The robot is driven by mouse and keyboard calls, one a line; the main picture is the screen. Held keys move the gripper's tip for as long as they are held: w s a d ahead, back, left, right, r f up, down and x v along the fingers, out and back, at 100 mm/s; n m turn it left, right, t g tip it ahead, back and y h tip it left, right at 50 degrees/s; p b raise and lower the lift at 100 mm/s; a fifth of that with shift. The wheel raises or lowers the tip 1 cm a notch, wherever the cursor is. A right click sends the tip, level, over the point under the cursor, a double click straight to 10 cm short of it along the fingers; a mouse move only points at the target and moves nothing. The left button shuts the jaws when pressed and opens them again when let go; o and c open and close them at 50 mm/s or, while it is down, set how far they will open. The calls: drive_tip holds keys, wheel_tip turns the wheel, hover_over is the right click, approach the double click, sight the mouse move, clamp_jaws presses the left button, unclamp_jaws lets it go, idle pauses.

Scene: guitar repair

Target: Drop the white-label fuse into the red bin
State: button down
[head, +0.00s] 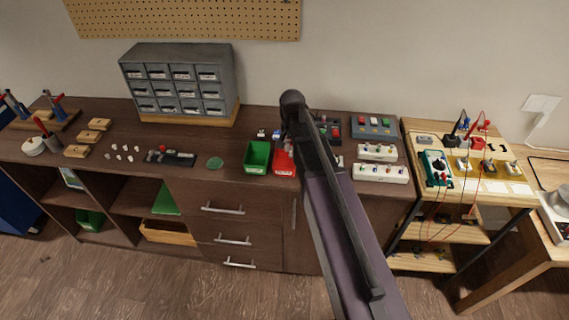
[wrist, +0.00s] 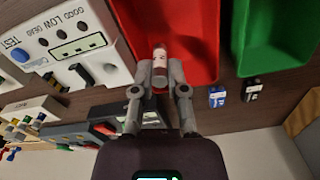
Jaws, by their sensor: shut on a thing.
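In the wrist view my gripper (wrist: 160,75) is shut on a small cylindrical fuse (wrist: 160,56) with a pale label band and a reddish-brown end. The fuse shows against the inside of the red bin (wrist: 198,14), near the bin's edge on the gripper side. I cannot tell how high above the bin floor it is. In the head view the red bin (head: 283,165) stands on the brown cabinet top, partly hidden by my arm. My gripper (head: 290,143) is over its back part there, and the fuse is too small to make out clearly.
A green bin (head: 257,157) stands just left of the red bin. It also shows in the wrist view (wrist: 270,40). A white tester (wrist: 75,42) is beside the red bin. Small blue (wrist: 217,96) and black (wrist: 251,90) parts lie near the bins. A drawer cabinet (head: 180,83) stands behind.

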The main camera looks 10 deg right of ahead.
drive_tip(key=c, duration=0.6)
unclamp_jaws()
drive_tip(key=s+n, duration=0.2)
drive_tip(key=s, duration=0.3)
drive_tip(key=s+n, duration=0.2)
drive_tip(key=s, duration=0.4)
drive_tip(key=s+n, duration=0.2)
drive_tip(key=s, duration=0.3)
drive_tip(key=shift+s+a, duration=0.2)
drive_tip(key=shift+a, duration=0.05)
